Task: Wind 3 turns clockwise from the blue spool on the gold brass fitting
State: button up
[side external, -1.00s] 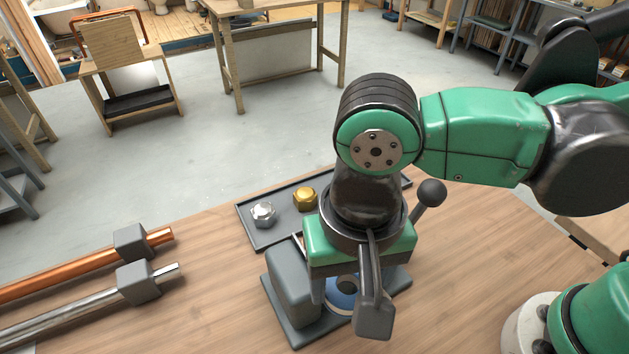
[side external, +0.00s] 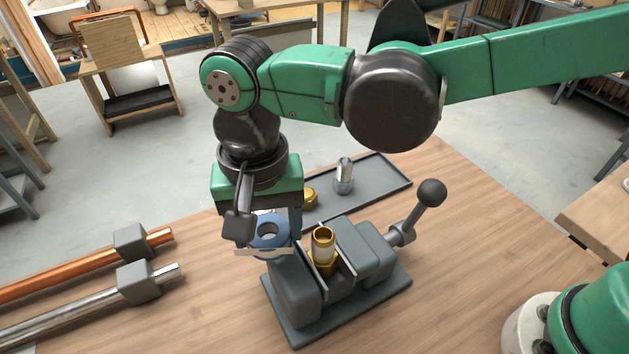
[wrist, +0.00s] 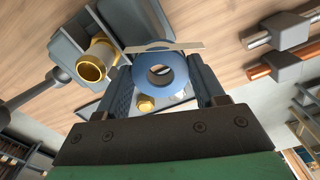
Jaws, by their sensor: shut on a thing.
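My gripper (side external: 268,228) is shut on the blue spool (side external: 284,229), a ring with an open hole, beside the vise. In the wrist view the spool (wrist: 178,80) sits between my two fingers. The gold brass fitting (side external: 323,240) stands upright in the vise, just right of the spool and apart from it. A whitish band, which looks like tape, circles the fitting below its gold rim; I cannot count turns. The fitting (wrist: 94,66) also shows in the wrist view. A pale strip (wrist: 165,47) lies along the spool's edge; whether it reaches the fitting is unclear.
The grey vise (side external: 295,290) has a ball-ended lever (side external: 430,194) on its right. A dark tray (side external: 385,184) behind holds a silver fitting (side external: 343,177) and a partly hidden gold nut (side external: 310,196). Copper (side external: 75,266) and silver pipes lie at left.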

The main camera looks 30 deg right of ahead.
jog(key=d, duration=0.3)
jog(key=s+d, duration=0.1)
jog(key=d, duration=0.6)
jog(key=shift+s+d, duration=0.15)
jog(key=shift+d, duration=0.2)
jog(key=s+a, duration=0.7)
jog(key=s, duration=0.1)
jog(key=w+a, duration=0.1)
jog(key=w, duration=0.2)
jog(key=w+a, duration=0.1)
jog(key=w, duration=0.1)
jog(key=w+a, duration=0.2)
jog(key=w, duration=0.1)
jog(key=shift+w+a, duration=0.1)
jog(key=shift+w, duration=0.2)
jog(key=d, duration=0.3)
jog(key=s+d, duration=0.1)
jog(key=d, duration=0.3)
jog(key=s+d, duration=0.1)
jog(key=d, duration=0.3)
jog(key=shift+s+d, duration=0.25)
notch_tip(320, 180, up, 7)
jog(key=s, duration=0.1)
jog(key=shift+s+a, duration=0.1)
